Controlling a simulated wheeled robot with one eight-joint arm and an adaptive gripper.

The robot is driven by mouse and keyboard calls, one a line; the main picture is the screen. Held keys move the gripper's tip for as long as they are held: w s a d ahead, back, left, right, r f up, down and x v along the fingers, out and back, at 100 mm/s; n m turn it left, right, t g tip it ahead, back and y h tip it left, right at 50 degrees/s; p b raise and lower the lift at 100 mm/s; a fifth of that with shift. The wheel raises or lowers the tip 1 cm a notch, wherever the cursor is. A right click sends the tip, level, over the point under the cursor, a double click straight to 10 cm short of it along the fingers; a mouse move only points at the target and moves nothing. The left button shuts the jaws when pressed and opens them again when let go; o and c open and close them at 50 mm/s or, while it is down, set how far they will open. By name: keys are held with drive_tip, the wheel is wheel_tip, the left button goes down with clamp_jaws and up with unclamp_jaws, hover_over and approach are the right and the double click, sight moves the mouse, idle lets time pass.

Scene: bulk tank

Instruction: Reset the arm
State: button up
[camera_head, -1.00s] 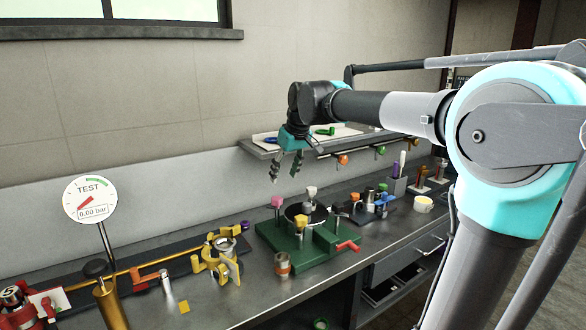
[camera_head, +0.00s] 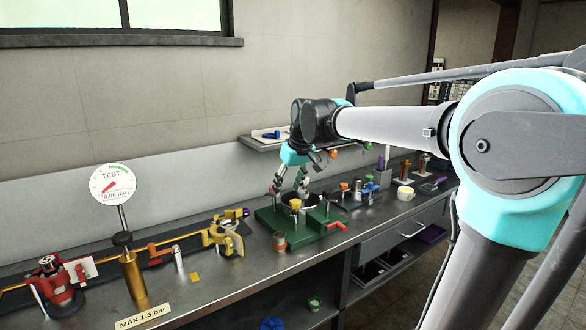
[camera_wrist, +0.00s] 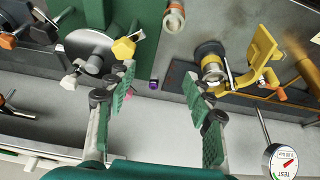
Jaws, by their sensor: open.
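My gripper (camera_head: 290,186) hangs from my arm over the back of the green fixture (camera_head: 272,217) in the head view. In the wrist view my gripper (camera_wrist: 160,100) has its two green-padded fingers wide apart with nothing held between them. The fixture's dark round disc (camera_wrist: 88,50) and yellow knob (camera_wrist: 124,47) lie beside the left finger. A yellow clamp (camera_wrist: 262,55) lies beyond the right finger. Whether the fingers touch the fixture cannot be told.
A TEST gauge (camera_head: 112,184) stands on the bench at left, near a brass cylinder (camera_head: 132,275) and a red clamp (camera_head: 58,283). A wall shelf (camera_head: 262,141) is behind my gripper. A copper-coloured cup (camera_head: 280,241) stands before the fixture. A white cup (camera_head: 405,193) is at right.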

drive_tip(key=s+d+f+m+h, duration=0.1)
drive_tip(key=s+d+f+m, duration=0.2)
drive_tip(key=s+d+f, duration=0.7)
drive_tip(key=s+d+f+m+h, duration=0.1)
drive_tip(key=s+d+f+m, duration=0.2)
drive_tip(key=s+d+f, duration=0.7)
wheel_tip(320, 180, down, 7)
drive_tip(key=shift+s+d+m+t, duration=0.3)
drive_tip(key=shift+s+m, duration=0.1)
drive_tip(key=shift+s, duration=0.6)
